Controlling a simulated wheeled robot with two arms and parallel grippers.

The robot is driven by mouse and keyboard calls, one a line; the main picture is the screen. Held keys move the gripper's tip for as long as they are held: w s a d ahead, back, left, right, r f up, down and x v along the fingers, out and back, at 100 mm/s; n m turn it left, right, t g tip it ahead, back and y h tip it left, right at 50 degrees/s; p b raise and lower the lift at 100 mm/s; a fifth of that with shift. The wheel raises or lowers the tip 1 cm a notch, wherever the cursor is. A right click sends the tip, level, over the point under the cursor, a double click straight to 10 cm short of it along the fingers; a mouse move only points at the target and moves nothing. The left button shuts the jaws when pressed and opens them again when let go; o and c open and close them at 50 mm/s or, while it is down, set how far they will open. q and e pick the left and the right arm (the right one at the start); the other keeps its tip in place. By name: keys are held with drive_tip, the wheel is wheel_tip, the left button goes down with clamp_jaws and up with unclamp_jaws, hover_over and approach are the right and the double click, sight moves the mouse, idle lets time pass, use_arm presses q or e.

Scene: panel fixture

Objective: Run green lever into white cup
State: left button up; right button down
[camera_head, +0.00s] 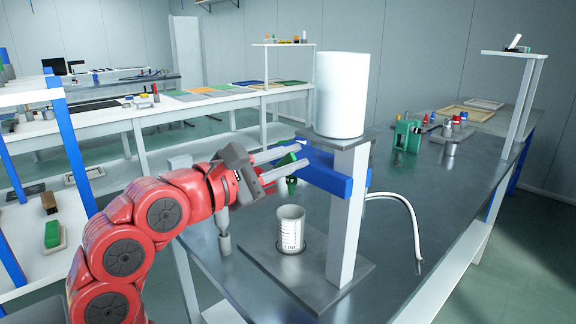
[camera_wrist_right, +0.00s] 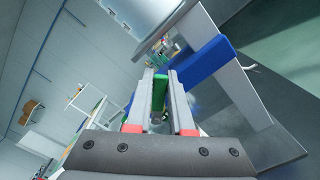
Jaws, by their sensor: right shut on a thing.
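The green lever (camera_head: 287,158) is at the blue valve body (camera_head: 327,174) on the stand, partly hidden by my gripper. In the right wrist view the green lever (camera_wrist_right: 160,84) shows between the two fingers. My right gripper (camera_head: 299,158), on the red arm, is shut on the lever. The white cup (camera_head: 290,230), with dark markings on its side, stands upright on the stand's base plate, below the valve. The cup's inside is too small to read. My left gripper is not in view.
A large white cylinder (camera_head: 342,95) stands on top of the grey post (camera_head: 346,225). A white hose (camera_head: 405,203) curves down to the right. A green device (camera_head: 406,136) stands farther back on the grey table (camera_head: 420,195). The table's right side has free room.

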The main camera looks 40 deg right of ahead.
idle(0.4)
drive_tip(key=c, duration=0.8)
unclamp_jaws()
drive_tip(key=s+a+p, duration=0.1)
drive_tip(key=a, duration=1.6)
drive_tip(key=shift+s+a, duration=0.2)
drive_tip(key=shift+s, duration=0.05)
